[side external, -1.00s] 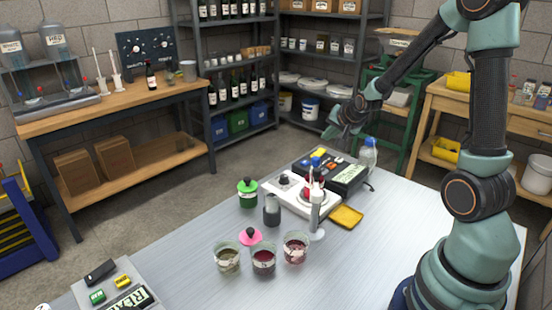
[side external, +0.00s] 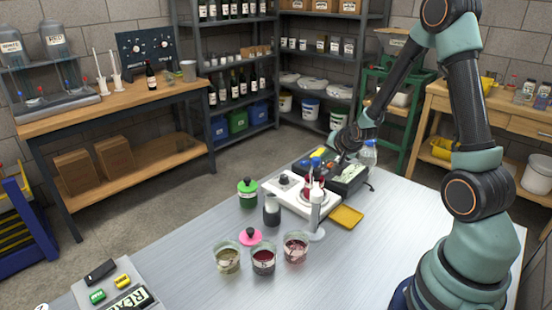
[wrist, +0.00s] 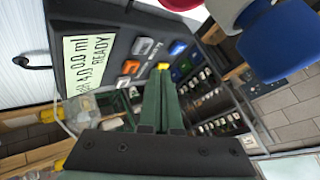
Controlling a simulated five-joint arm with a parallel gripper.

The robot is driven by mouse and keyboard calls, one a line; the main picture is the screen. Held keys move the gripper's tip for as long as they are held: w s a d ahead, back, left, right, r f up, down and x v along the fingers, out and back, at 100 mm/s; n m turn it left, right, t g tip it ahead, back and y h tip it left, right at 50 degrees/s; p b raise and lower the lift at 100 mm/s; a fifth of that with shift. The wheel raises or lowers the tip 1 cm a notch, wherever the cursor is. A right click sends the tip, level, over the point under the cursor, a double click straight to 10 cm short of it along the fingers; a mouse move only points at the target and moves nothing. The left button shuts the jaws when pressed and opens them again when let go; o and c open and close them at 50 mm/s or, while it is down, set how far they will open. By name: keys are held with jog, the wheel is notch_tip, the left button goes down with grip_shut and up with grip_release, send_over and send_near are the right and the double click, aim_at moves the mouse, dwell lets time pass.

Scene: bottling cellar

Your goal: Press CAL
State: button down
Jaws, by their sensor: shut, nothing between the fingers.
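A dark instrument (side external: 348,178) sits at the back of the metal table in the side view. In the wrist view its pale display (wrist: 90,58) reads pH 4.0, 0.0 ml, READY. I cannot read which is CAL. My gripper (side external: 341,152) is over the instrument, fingers pointing down. In the wrist view my green fingers (wrist: 160,78) are together and empty, with tips at the keypad. They hide part of it. I cannot tell whether they touch it.
A white stirrer (side external: 290,192) with a dark knob and a white stand (side external: 316,215) are beside the instrument. A clear bottle (side external: 369,155) is behind it. A yellow tray (side external: 346,216) is in front. Several jars stand further forward. The table's front right is clear.

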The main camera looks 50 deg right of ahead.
aim_at(324, 173)
jog(key=shift+f, duration=0.9)
jog(key=shift+f, duration=0.15)
dwell(1.4)
jog(key=shift+f, duration=0.25)
jog(key=shift+f, duration=0.5)
dwell(0.6)
jog(key=shift+r, duration=0.9)
jog(key=shift+r, duration=2.55)
jog(key=shift+a, duration=0.1)
